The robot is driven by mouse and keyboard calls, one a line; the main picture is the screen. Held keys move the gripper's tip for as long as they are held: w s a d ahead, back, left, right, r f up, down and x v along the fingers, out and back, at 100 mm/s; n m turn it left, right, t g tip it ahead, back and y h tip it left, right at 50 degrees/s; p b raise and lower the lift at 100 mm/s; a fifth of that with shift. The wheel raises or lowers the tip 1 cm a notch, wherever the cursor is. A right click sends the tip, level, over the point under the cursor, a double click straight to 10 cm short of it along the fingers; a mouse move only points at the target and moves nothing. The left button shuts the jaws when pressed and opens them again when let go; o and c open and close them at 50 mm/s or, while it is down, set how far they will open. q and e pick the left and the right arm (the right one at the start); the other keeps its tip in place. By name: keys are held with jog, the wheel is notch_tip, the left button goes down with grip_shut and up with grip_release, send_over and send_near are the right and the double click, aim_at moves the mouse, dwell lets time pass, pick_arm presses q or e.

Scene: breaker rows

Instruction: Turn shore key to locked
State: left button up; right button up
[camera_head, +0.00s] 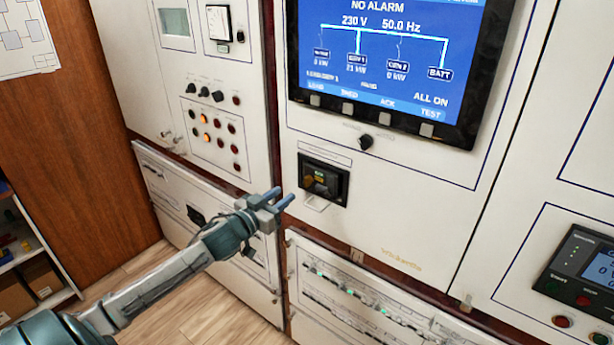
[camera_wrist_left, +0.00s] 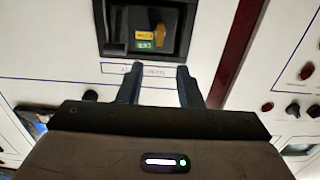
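A black recessed module (camera_head: 323,180) is set in the white panel below the large screen. In the left wrist view the module (camera_wrist_left: 115,30) shows a yellow tag and a green tag, with a small upright yellowish piece (camera_wrist_left: 160,35) beside them. That piece may be the shore key; its exact angle and any lock marks are too small to read. My left gripper (camera_head: 283,196) is open and empty, a little left of and below the module. In the wrist view its fingers (camera_wrist_left: 157,70) are apart, touching nothing visible. My right gripper is not in view.
A black rotary knob (camera_head: 366,142) sits above the module, under the large screen (camera_head: 385,60). Left is a panel of knobs and lamps (camera_head: 212,125). A breaker row (camera_head: 350,290) lies below. A controller (camera_head: 585,275) is at right. Open floor shows at lower left.

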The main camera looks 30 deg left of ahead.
aim_at(305, 179)
pick_arm(q)
jog(key=shift+w+d, duration=0.15)
jog(key=shift+w, duration=1.5)
jog(key=shift+w+d, duration=0.15)
jog(key=shift+w, duration=1.55)
jog(key=shift+w+d, duration=0.15)
jog(key=shift+w, duration=1.5)
grip_shut()
